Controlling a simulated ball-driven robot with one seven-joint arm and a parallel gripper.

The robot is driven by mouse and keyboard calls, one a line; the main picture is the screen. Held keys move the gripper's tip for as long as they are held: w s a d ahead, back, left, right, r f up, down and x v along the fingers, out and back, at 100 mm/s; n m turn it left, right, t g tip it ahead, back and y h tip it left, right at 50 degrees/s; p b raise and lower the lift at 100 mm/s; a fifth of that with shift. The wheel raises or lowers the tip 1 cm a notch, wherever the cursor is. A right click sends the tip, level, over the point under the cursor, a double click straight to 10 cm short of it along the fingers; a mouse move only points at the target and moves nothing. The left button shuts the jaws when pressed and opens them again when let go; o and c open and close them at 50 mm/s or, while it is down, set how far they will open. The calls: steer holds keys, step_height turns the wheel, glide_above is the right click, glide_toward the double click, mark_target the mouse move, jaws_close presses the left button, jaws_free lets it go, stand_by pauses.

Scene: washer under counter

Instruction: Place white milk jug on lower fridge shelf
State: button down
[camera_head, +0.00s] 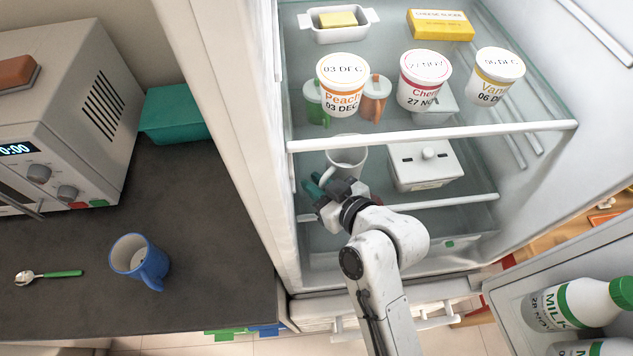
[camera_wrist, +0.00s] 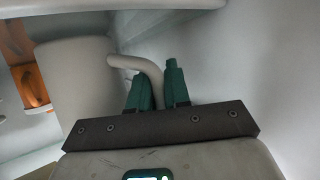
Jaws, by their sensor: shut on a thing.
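The white jug (camera_head: 348,160) is inside the fridge, below the upper shelf and over or on the lower shelf (camera_head: 465,202). My gripper (camera_head: 318,184) reaches in from the front, at the left side of the lower shelf. In the wrist view, my gripper's green fingers (camera_wrist: 158,84) are shut on the curved handle of the white jug (camera_wrist: 72,92). The jug's body is left of the fingers there. My gripper hides the jug's base in the head view, so I cannot tell whether it touches the shelf.
A white lidded box (camera_head: 425,165) stands to the right on the lower shelf. The upper shelf's front edge (camera_head: 430,135) runs just above my gripper. Tubs, including a peach one (camera_head: 342,85), stand on that shelf. Milk bottles (camera_head: 580,303) are in the open door.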

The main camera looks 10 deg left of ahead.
steer(key=c, duration=1.1)
jaws_free()
steer(key=shift+f, duration=0.1)
steer(key=shift+r, duration=0.25)
steer(key=b+v, duration=0.1)
steer(key=v, duration=1.1)
steer(key=shift+f+b, duration=0.2)
steer(key=shift+b, duration=0.2)
